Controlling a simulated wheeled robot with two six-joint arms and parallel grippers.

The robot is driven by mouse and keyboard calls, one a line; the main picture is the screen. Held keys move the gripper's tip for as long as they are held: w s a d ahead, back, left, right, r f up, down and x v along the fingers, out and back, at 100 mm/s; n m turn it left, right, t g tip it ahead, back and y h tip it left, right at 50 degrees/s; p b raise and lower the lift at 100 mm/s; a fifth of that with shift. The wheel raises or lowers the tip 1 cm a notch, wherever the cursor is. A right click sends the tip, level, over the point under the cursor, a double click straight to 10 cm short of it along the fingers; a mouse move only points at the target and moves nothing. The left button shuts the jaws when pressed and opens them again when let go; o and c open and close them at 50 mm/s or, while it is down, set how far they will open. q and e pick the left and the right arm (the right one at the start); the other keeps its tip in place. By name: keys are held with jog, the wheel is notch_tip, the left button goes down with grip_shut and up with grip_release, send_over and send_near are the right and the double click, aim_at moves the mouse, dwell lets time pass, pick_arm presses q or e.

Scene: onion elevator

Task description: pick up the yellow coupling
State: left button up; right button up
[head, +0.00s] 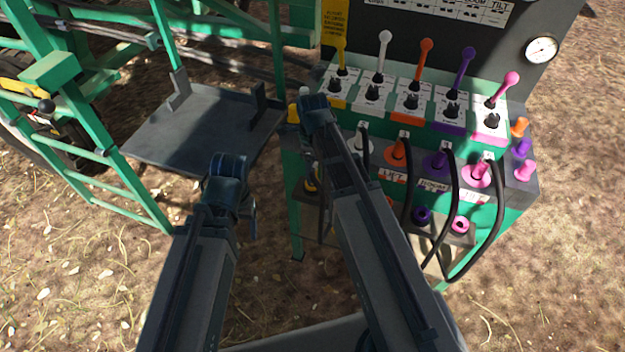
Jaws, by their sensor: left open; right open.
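A small yellow piece (293,114), which looks like the yellow coupling, shows at the left edge of the control panel, just left of my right arm's far end. It is partly covered by that arm. My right gripper (316,108) is at the panel's left side. Its fingers are hard to make out, and I see nothing held in it. My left gripper (229,168) is left of the panel, in front of the dark platform and apart from the coupling. It is open and appears empty. Whether my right gripper touches the yellow piece cannot be told.
A dark platform (205,125) and green frame (118,170) stand left. Open ground lies below.

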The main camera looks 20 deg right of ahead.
jog(key=shift+r, duration=0.1)
grip_shut()
pick_arm(q)
jog(key=shift+r, duration=0.1)
dwell(0.3)
